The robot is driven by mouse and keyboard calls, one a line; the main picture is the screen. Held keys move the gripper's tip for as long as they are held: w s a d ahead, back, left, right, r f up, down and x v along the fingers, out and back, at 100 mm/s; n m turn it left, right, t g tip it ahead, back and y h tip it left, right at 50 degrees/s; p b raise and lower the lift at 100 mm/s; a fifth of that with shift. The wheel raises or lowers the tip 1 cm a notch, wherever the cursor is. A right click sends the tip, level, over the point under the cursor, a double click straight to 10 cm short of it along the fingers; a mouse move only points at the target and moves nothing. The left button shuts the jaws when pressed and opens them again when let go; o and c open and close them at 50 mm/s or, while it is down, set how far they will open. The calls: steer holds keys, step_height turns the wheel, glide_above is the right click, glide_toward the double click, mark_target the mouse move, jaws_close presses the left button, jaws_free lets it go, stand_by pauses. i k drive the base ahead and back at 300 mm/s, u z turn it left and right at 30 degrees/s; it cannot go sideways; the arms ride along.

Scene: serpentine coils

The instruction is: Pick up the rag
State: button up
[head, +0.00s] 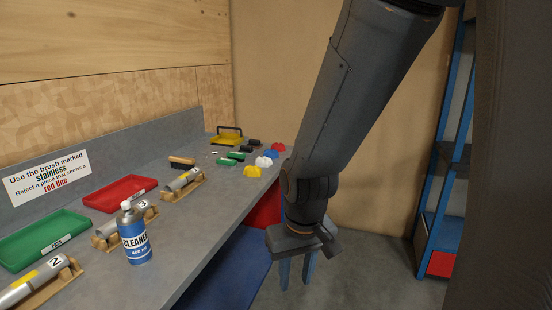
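Several small crumpled, cloth-like pieces lie in a row near the far right edge of the bench: a yellow one (253,171), a white one (264,161), a blue one (271,153) and a red one (278,147). They are small in the head view, and I cannot tell which is the rag. My gripper (296,274) hangs off the bench's right side, pointing down over the floor. Its two fingers are apart, with nothing seen between them. It is nearer to me than the cloth-like pieces, and my arm hides the space to their right.
The bench (190,225) holds a cleaner bottle (135,238), a green tray (40,240), a red tray (120,192), tubes on wooden stands (183,183), brushes and a yellow caddy (226,138). A blue rack (443,235) stands at right. Floor (365,270) beside my gripper is clear.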

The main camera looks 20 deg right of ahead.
mark_target(273, 154)
steer(key=z, duration=0.7)
steer(key=i, duration=0.95)
steer(key=z, duration=0.85)
steer(key=i, duration=1.35)
steer(key=u, duration=0.8)
steer(key=i, duration=0.9)
steer(key=u, duration=1.1)
steer(key=i, duration=0.3)
steer(key=u, duration=0.25)
